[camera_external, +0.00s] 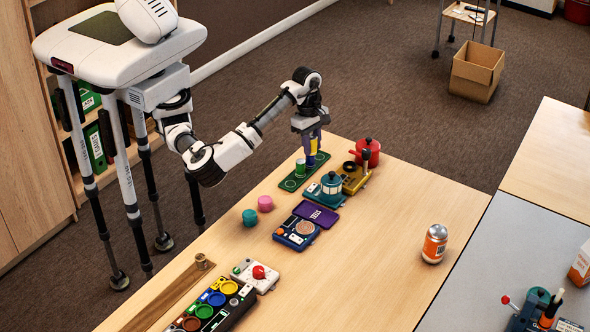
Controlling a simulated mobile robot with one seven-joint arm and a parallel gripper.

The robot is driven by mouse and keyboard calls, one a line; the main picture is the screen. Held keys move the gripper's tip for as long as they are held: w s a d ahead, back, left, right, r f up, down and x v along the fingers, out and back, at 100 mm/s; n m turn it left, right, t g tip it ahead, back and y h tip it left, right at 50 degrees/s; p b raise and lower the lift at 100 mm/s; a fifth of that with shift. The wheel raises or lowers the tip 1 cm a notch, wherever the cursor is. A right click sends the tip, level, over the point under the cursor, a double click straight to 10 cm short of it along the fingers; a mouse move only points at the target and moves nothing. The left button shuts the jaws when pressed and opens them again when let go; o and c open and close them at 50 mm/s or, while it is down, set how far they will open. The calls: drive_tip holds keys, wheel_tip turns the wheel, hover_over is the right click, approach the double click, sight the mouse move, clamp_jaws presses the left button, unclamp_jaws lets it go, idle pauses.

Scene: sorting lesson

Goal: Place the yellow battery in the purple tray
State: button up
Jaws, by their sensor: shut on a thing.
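The yellow battery (313,146) is upright between the fingers of my gripper (312,141), which is shut on it. My gripper points down over the far end of a green tray (290,184). I cannot tell whether the battery's lower end touches that tray. The purple tray (316,214) lies on the wooden table, nearer the camera than my gripper, and looks empty. It sits against a dark blue device with a round tan top (297,232).
A green cylinder (300,168) stands on the green tray, close to my gripper.

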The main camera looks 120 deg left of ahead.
drive_tip(key=w+d+b, duration=0.1)
drive_tip(key=w+d, duration=0.2)
drive_tip(key=w, duration=0.1)
drive_tip(key=b, duration=0.2)
hover_over(317, 216)
drive_tip(key=f, duration=1.5)
drive_tip(key=shift+s, duration=0.25)
wheel_tip(317, 216, down, 5)
drive_tip(key=shift+a, duration=0.1)
drive_tip(key=o, duration=0.8)
drive_tip(key=shift+f, duration=0.1)
drive_tip(key=shift+c, duration=0.2)
